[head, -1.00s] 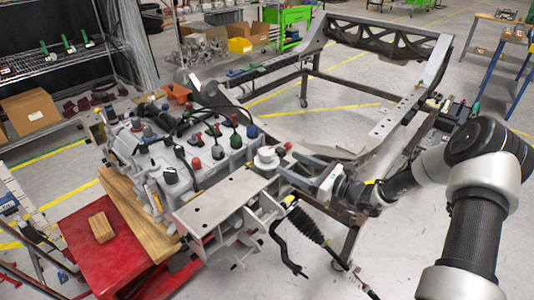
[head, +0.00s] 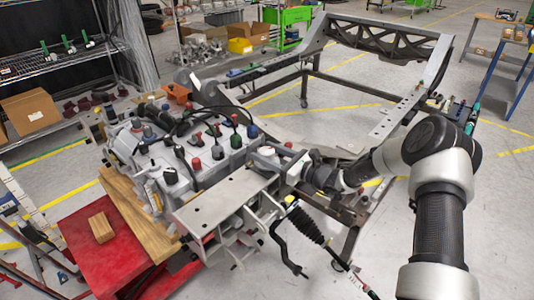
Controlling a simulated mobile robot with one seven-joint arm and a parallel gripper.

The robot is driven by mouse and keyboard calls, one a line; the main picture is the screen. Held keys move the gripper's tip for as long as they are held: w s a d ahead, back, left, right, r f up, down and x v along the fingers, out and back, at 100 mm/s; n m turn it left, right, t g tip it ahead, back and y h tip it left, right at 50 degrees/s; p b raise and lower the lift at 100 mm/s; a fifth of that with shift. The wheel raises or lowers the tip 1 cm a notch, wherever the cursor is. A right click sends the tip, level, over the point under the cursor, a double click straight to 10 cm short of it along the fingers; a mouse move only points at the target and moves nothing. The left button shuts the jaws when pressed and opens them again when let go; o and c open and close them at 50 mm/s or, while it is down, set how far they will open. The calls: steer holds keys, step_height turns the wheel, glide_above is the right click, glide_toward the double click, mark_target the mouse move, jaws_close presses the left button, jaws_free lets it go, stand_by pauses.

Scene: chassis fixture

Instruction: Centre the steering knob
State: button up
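The steering knob seems to be the pale round knob (head: 266,152) at the far right end of the flat grey plate, beside the block with coloured caps. My gripper (head: 283,160) comes in from the right at the knob's height, with its fingers right at the knob's right side. The fingers partly cover the knob and its base. I cannot tell whether they touch it or how far apart they are. The knob's turn angle is too small to read.
The grey plate (head: 220,200) lies in front of the knob. A block with several coloured caps (head: 196,164) stands left of it. The chassis frame (head: 395,120) stands behind and right. A black bellows rod (head: 306,224) hangs below my arm. A red cart (head: 105,255) stands front left.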

steer(key=c, duration=0.7)
steer(key=shift+m+t, duration=0.3)
steer(key=shift+t, duration=0.1)
steer(key=m+t+h+p, duration=0.4)
steer(key=h, duration=0.1)
steer(key=shift+s+a+r, duration=0.15)
steer(key=m+t+h+p, duration=0.1)
steer(key=m+h+p, duration=0.1)
steer(key=p, duration=0.1)
steer(key=m+t+h+p, duration=0.1)
steer(key=m+h+p, duration=0.1)
steer(key=h, duration=0.1)
steer(key=shift+r+t+h+p, duration=0.15)
steer(key=shift+t+h+p, duration=0.15)
steer(key=shift+p, duration=0.1)
steer(key=m+h+p, duration=0.2)
steer(key=h+p, duration=0.1)
steer(key=m+h+p, duration=0.1)
steer(key=h, duration=0.1)
steer(key=shift+f+t, duration=0.3)
steer(key=m+h+p, duration=0.1)
steer(key=m+h, duration=0.1)
steer(key=h, duration=0.1)
steer(key=shift+f, duration=0.1)
steer(key=shift+m+h, duration=0.6)
steer(key=shift+h, duration=0.2)
